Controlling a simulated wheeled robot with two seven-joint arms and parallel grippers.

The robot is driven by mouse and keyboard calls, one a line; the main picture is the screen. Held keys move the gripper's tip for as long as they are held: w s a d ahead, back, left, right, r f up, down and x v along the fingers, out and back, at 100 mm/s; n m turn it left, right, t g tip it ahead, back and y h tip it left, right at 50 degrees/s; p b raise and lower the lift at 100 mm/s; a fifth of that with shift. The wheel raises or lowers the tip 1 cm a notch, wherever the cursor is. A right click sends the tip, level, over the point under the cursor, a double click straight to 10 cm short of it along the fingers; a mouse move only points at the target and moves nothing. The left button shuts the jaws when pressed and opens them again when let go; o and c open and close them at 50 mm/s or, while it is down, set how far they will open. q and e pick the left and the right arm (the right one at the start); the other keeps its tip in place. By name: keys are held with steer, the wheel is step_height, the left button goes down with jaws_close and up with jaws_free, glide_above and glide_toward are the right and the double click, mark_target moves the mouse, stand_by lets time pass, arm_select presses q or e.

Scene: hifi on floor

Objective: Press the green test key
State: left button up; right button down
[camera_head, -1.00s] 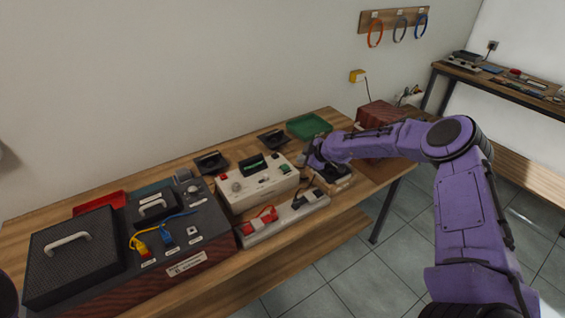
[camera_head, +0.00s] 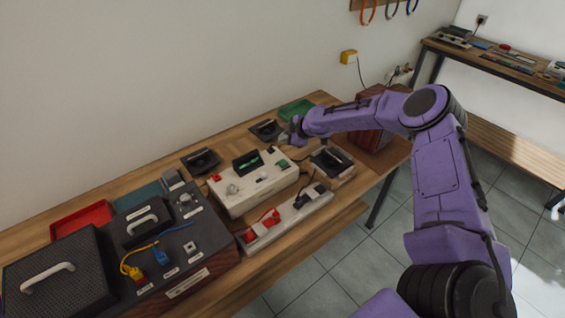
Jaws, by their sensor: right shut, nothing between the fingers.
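A white box-shaped device (camera_head: 262,190) stands in the middle of the wooden bench. A small green key (camera_head: 283,163) shows on the right part of its top. A red button (camera_head: 216,177) is at its left end, and a dark unit with a green face (camera_head: 247,163) is at its back edge. My right gripper (camera_head: 293,138) is shut and empty, above and behind the device's right end, apart from the green key in the picture. Its fingertips are small and partly hidden by the wrist. My left gripper is not in view.
A dark case with a blue and a yellow plug (camera_head: 161,256) stands at the left. A white strip with red and dark clips (camera_head: 290,221) lies in front of the device. A black-topped box (camera_head: 331,160) is to its right. A green tray (camera_head: 297,109) lies behind.

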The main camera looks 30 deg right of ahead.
steer(key=b, duration=0.6)
glide_above(284, 163)
steer(key=f, duration=0.8)
steer(key=shift+s+f, duration=0.1)
steer(key=shift+s, duration=0.1)
steer(key=shift+f+b, duration=0.25)
steer(key=shift+b, duration=0.15)
steer(key=shift+f, duration=0.1)
stand_by(0.6)
steer(key=shift+f+b, duration=0.35)
steer(key=shift+b, duration=0.35)
